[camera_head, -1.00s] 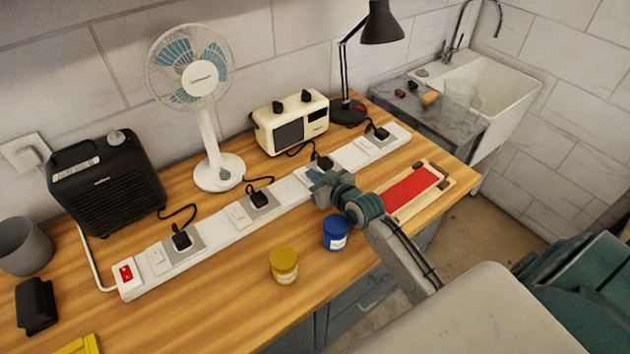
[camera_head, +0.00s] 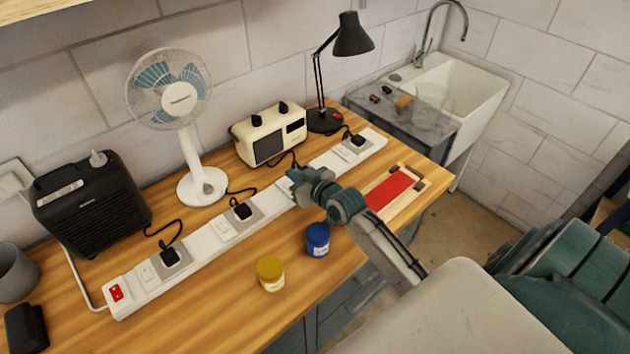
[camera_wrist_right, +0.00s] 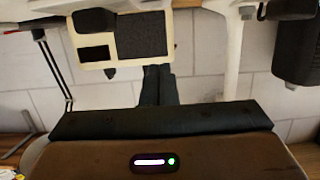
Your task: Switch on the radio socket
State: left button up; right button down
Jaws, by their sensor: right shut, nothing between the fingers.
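The cream radio (camera_head: 268,135) stands behind the long white power strip (camera_head: 195,245); its black cord runs down to the strip behind my right gripper. My right gripper (camera_head: 293,181) is shut and empty over the strip section in front of the radio. It hides that section's plug and switch, so I cannot tell the switch's position or whether the fingers touch it. In the right wrist view the dark closed fingers (camera_wrist_right: 158,78) point toward the radio (camera_wrist_right: 125,38), which appears inverted. My left gripper is not in view.
A fan (camera_head: 180,100), black heater (camera_head: 92,200) and black lamp (camera_head: 325,118) stand behind the strip. A yellow jar (camera_head: 270,275) and blue jar (camera_head: 317,241) stand in front. A red-topped wooden board (camera_head: 392,190) lies to the right.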

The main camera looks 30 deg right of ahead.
jog(key=b+v, duration=0.1)
jog(key=v, duration=0.8)
jog(key=shift+r+b, duration=0.3)
jog(key=shift+r, duration=0.15)
jog(key=g+b, duration=0.1)
jog(key=b, duration=0.4)
jog(key=shift+w, duration=0.1)
jog(key=shift+h, duration=0.3)
